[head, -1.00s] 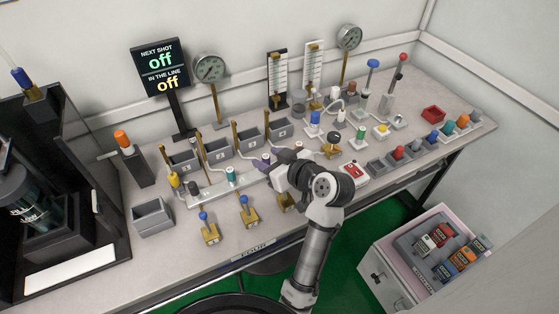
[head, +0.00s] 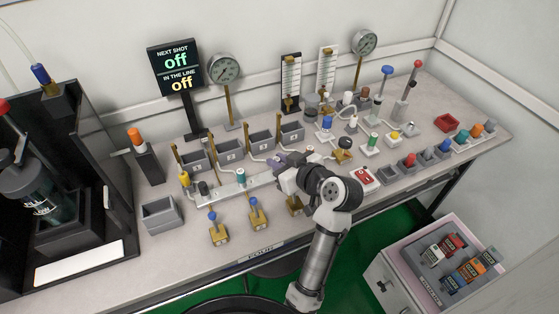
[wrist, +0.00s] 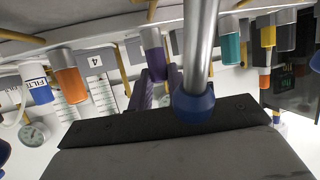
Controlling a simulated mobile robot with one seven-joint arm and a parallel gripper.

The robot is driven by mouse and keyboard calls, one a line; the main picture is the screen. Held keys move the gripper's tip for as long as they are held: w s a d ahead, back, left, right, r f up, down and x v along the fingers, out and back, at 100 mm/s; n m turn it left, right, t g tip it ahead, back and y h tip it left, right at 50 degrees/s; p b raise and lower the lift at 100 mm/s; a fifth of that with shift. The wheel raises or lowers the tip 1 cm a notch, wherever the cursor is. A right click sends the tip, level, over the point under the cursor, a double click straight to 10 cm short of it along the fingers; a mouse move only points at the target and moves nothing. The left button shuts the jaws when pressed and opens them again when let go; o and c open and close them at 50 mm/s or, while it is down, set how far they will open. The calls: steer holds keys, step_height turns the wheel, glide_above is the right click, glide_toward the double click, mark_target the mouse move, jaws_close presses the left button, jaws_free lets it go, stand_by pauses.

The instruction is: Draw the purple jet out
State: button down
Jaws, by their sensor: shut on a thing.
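The purple jet (wrist: 153,42) hangs in the upside-down wrist view, just beyond my gripper (wrist: 158,72). My gripper's fingertips meet its end and are shut on it; the exact contact is partly hidden. In the head view my gripper (head: 282,163) is over the right part of the pale jet rail (head: 255,183), and covers most of the jet there. The jet still appears seated at the rail, though its base is hard to see. A teal jet (head: 240,176) and a yellow jet (head: 184,179) stand farther left on the rail.
A blue knob on a metal rod (wrist: 193,104) is very close to the wrist camera. Grey numbered bins (head: 230,152) with brass posts stand behind the rail. Brass blocks with blue knobs (head: 255,214) stand in front. A grey open bin (head: 161,217) is at left.

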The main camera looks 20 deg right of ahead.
steer(key=shift+r, duration=0.1)
steer(key=shift+r+p, duration=2)
steer(key=shift+r, duration=0.5)
